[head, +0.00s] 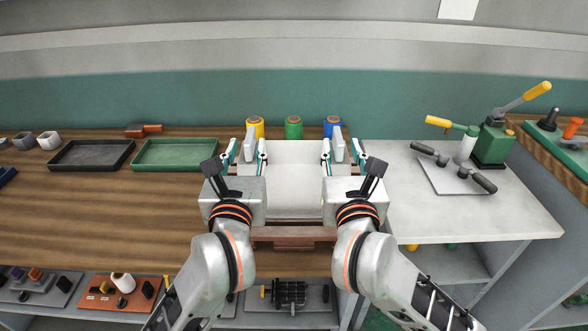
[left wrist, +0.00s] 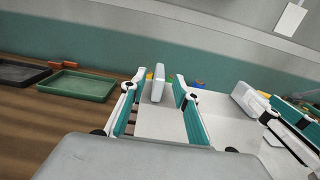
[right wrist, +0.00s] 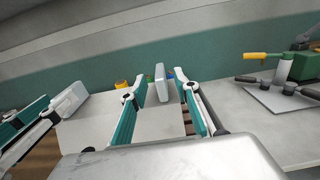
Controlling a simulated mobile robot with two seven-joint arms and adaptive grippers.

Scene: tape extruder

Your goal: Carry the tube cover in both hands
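The tube cover (head: 293,180) looks like a wide white box. It is in the middle of the head view, between my two grippers, with an upright white tab near each side. My left gripper (head: 247,152) has its fingers on either side of the left tab (left wrist: 158,84), with gaps showing in the left wrist view. My right gripper (head: 342,152) stands likewise around the right tab (right wrist: 161,83), with gaps showing in the right wrist view. Both grippers look open. My wrists hide the cover's lower sides.
Yellow (head: 255,127), green (head: 293,128) and blue (head: 332,126) spools stand behind the cover. A black tray (head: 91,167) and green tray (head: 175,166) lie left. A green press (head: 492,143) stands right on the grey tabletop (head: 430,220). A reddish-brown bar (head: 293,240) lies in front of the cover.

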